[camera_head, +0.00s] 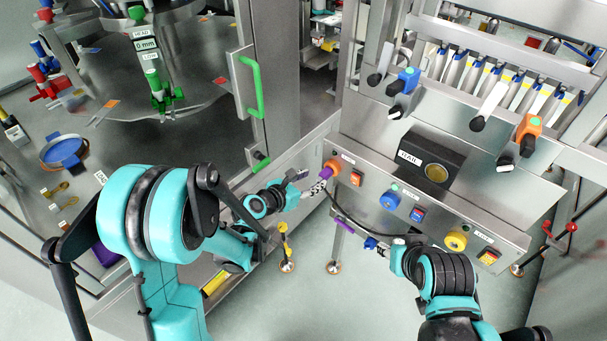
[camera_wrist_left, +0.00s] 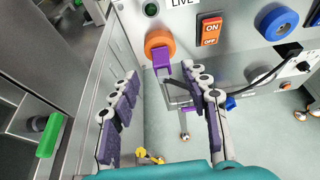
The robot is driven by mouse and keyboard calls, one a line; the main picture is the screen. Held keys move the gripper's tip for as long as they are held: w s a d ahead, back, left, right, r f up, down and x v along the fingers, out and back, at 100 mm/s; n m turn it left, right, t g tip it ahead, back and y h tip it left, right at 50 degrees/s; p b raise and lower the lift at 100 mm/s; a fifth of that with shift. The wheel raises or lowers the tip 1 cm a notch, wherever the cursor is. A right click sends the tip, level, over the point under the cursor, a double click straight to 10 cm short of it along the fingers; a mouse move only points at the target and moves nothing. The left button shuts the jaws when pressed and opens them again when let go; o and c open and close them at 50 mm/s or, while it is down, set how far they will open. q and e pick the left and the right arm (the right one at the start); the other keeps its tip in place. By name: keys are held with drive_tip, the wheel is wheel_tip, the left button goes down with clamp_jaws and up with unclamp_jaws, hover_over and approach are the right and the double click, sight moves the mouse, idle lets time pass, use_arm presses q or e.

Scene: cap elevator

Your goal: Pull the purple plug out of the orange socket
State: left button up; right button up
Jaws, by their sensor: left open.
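The orange socket (camera_head: 334,165) is on the left of the grey control panel, and it shows at the top of the left wrist view (camera_wrist_left: 159,43). My left gripper (camera_head: 318,187) is open just in front of the plug. In the left wrist view its two fingers (camera_wrist_left: 160,85) are spread either side below the plug, with nothing between the pads.
To the right on the panel are an orange switch (camera_wrist_left: 210,31), a blue knob (camera_head: 391,200) and a yellow knob (camera_head: 455,241). A black cable (camera_head: 365,223) hangs below the panel. A green-handled door (camera_head: 258,88) stands to the left. Open floor lies below.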

sight(322, 175)
use_arm(q)
drive_tip(key=b+x, duration=0.1)
drive_tip(key=x, duration=0.6)
drive_tip(key=shift+f, duration=0.1)
drive_tip(key=shift+c, duration=0.4)
clamp_jaws()
